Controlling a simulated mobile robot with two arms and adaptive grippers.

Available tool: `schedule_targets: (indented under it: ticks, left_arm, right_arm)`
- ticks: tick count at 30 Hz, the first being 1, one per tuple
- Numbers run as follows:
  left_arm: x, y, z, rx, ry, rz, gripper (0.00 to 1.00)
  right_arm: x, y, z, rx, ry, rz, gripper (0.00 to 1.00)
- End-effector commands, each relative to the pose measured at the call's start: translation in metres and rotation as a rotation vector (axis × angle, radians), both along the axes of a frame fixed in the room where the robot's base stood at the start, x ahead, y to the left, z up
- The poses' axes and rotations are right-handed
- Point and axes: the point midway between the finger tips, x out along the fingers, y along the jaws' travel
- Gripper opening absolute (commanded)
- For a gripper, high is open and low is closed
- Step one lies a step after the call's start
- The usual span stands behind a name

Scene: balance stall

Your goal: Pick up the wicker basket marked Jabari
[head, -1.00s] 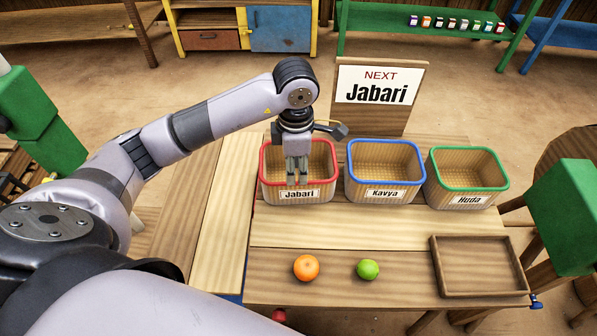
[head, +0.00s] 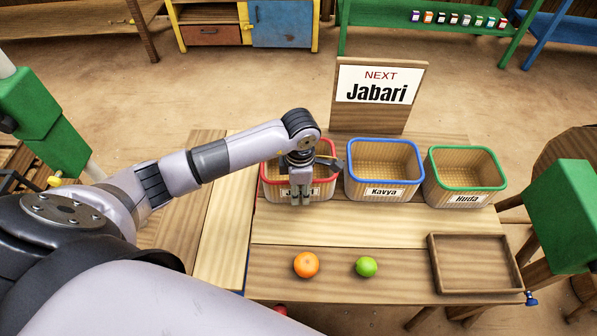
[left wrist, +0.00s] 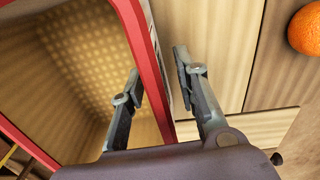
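The wicker basket marked Jabari (head: 271,188) has a red rim and stands at the left of the basket row on the table. My left gripper (head: 301,202) is at its front side and hides most of its name label. In the left wrist view, the gripper (left wrist: 157,69) is open with its fingers on either side of the red rim of the basket (left wrist: 75,65). One finger is inside the basket and the other outside its wall. The part of the basket's inside that shows is empty. My right gripper is not in view.
The blue-rimmed Kavya basket (head: 384,171) and green-rimmed Huda basket (head: 464,177) stand to the right. A sign (head: 378,85) reading NEXT Jabari is behind. An orange (head: 306,264), a lime (head: 366,267) and a wooden tray (head: 431,262) are in front. The table's middle strip is clear.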

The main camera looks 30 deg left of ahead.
Motion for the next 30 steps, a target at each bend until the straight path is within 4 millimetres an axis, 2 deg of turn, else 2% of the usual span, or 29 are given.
schedule_targets:
  ticks: [2,15,30]
  left_arm:
    - [0.0002,-0.0001,0.0003,0.0,0.0,0.0,0.29]
    - [0.0002,-0.0001,0.0008,0.0,0.0,0.0,0.01]
    - [0.0004,0.0,0.001,0.001,-0.001,0.0,0.0]
  right_arm:
    - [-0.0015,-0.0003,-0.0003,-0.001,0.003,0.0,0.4]
    - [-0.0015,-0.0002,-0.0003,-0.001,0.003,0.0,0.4]
    - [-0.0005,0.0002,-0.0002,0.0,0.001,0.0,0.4]
